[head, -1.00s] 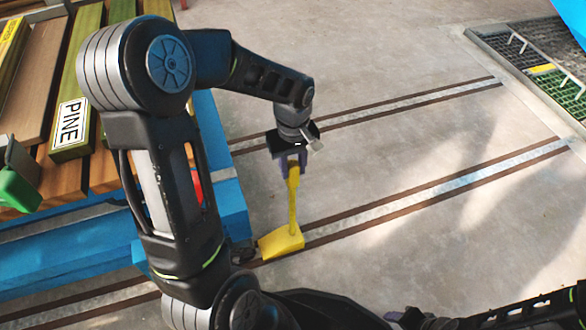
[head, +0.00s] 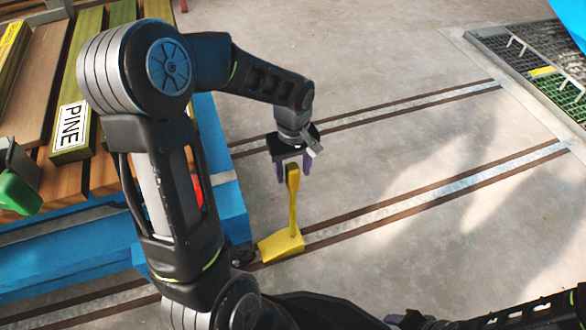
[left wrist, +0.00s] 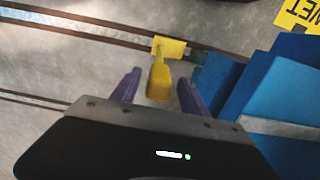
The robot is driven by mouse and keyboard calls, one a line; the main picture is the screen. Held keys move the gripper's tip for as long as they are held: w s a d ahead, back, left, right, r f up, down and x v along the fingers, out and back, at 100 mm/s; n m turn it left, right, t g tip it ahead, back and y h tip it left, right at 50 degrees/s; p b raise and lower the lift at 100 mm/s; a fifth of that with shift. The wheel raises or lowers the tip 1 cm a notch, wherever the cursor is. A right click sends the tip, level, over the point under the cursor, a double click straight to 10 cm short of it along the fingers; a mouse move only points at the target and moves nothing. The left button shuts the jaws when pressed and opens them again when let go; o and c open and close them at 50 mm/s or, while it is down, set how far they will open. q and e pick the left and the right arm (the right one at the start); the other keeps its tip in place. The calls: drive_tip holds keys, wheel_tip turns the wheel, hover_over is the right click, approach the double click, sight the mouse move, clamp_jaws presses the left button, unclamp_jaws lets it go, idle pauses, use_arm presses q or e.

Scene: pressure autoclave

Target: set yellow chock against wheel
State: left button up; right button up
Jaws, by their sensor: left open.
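The yellow chock (head: 281,246) rests on the near floor rail, its upright handle rising from the block. It sits close to the dark wheel (head: 241,253) at the cart's lower corner; my arm partly hides that wheel, and I cannot tell whether they touch. My left gripper (head: 293,170) is open around the top of the handle. In the left wrist view the purple fingers (left wrist: 159,92) stand apart on both sides of the yellow handle (left wrist: 159,80), with gaps. My right gripper (head: 398,318) shows only partly at the bottom edge.
The blue cart (head: 232,205) carries wooden boards, one labelled PINE (head: 72,125), and a green object (head: 18,190). Two rails (head: 430,205) cross the floor. A floor grate (head: 540,65) is at upper right. The floor right of the chock is clear.

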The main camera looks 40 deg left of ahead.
use_arm(q)
wheel_tip(320, 180, up, 12)
drive_tip(key=p, duration=0.4)
idle(0.7)
drive_tip(key=s+d+f+m+h, duration=0.1)
drive_tip(key=d+f+m+h, duration=0.3)
drive_tip(key=d+f, duration=1.2)
drive_tip(key=s+d+f+m+t, duration=0.1)
drive_tip(key=s+d+f+m, duration=0.3)
drive_tip(key=s+d+f, duration=0.3)
drive_tip(key=s+f, duration=0.4)
drive_tip(key=f, duration=0.2)
drive_tip(key=shift+s+f+m, duration=0.15)
drive_tip(key=shift+f+m, duration=0.25)
